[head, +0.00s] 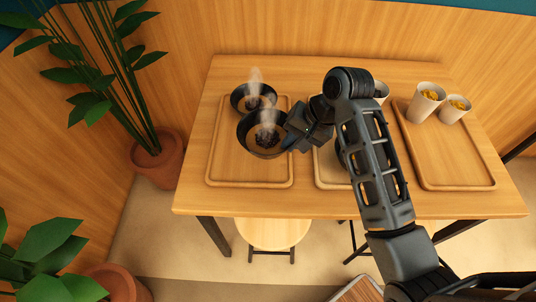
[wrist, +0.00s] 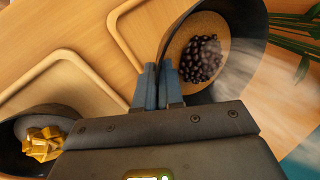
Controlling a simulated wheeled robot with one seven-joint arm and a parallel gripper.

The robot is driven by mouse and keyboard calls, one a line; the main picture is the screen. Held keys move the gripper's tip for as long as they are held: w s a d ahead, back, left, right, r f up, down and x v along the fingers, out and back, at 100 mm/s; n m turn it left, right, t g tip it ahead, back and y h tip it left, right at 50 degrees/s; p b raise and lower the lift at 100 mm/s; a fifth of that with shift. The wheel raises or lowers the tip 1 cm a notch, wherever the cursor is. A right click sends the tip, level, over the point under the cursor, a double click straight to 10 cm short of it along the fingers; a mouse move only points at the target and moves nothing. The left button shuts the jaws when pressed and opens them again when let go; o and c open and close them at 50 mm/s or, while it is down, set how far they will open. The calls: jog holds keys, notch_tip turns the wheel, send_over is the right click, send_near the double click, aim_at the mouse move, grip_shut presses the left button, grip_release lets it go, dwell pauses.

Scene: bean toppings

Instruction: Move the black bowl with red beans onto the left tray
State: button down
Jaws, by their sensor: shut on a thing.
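A black bowl (head: 245,137) with dark beans and rising steam is over the left tray (head: 225,165), at its middle right. My gripper (head: 287,143) is shut on this bowl's right rim. In the wrist view, both fingers (wrist: 161,86) pinch the rim of the bowl (wrist: 241,32), and dark purplish-black beans show inside. I cannot tell whether the bowl rests on the tray or hangs just above it. A second black bowl (head: 239,95) with dark contents and steam stands behind it on the left tray.
The middle tray (head: 325,172) is mostly hidden behind my arm. A dark bowl with yellow topping (wrist: 42,143) shows low left in the wrist view. The right tray (head: 455,178) holds two white cups (head: 424,105) with yellow contents at its back. A potted plant (head: 157,160) stands left of the table.

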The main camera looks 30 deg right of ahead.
aim_at(276, 150)
jog(key=w+a+f, duration=0.2)
jog(key=w+a, duration=0.1)
jog(key=shift+w+a+f, duration=0.1)
jog(key=shift+a+f, duration=0.15)
jog(key=shift+f, duration=2.25)
jog(key=shift+f, duration=0.1)
jog(key=c, duration=1.3)
grip_release()
jog(key=shift+o, duration=0.2)
jog(key=v, duration=1.2)
jog(key=shift+p, duration=0.3)
jog(key=shift+a, duration=0.1)
